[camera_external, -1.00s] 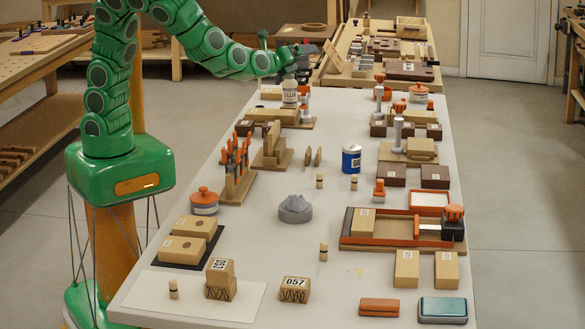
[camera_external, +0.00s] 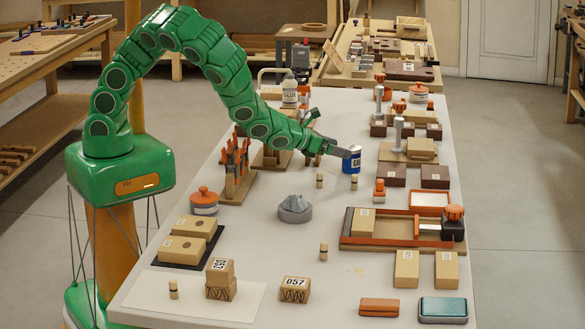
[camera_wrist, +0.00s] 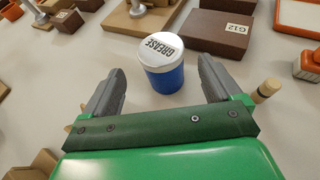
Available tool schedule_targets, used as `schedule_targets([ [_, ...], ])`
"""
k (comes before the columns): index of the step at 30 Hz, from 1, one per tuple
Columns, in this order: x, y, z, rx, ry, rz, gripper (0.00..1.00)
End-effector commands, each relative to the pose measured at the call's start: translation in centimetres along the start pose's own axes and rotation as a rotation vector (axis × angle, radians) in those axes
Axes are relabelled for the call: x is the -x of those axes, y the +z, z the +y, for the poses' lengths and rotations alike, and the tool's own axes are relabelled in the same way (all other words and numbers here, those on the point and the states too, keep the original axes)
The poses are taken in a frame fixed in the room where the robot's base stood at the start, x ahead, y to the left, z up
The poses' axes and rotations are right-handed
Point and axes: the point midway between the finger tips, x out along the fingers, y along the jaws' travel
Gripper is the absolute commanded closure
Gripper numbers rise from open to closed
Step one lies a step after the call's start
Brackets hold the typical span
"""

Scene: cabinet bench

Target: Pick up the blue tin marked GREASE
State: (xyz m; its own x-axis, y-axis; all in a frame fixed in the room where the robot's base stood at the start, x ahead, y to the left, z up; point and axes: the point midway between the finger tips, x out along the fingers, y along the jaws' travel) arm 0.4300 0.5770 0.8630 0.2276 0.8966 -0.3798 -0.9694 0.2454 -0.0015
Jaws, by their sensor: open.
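The blue tin (camera_external: 351,161) stands upright on the table, right at the tip of my gripper (camera_external: 337,150) in the external view. In the wrist view the tin (camera_wrist: 168,79) shows a white lid marked GREASE and a blue side. My gripper (camera_wrist: 160,88) is open there, with one grey finger to the left and one to the right of the tin. The tin is just beyond or between the fingertips; I cannot tell which. I see no finger pressed on it.
Two small wooden pegs (camera_external: 320,181) stand close in front of the tin. A brown block marked G12 (camera_wrist: 217,32) is just behind the tin in the wrist view. A grey knobbed piece (camera_external: 294,209) sits on the open table in front.

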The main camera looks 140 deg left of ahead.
Motion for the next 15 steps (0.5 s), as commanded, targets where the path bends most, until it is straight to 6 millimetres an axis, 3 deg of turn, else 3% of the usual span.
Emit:
schedule_targets([
  [15, -2.7, -0.1, 0.0, -0.002, 0.0, 0.003, 0.09],
])
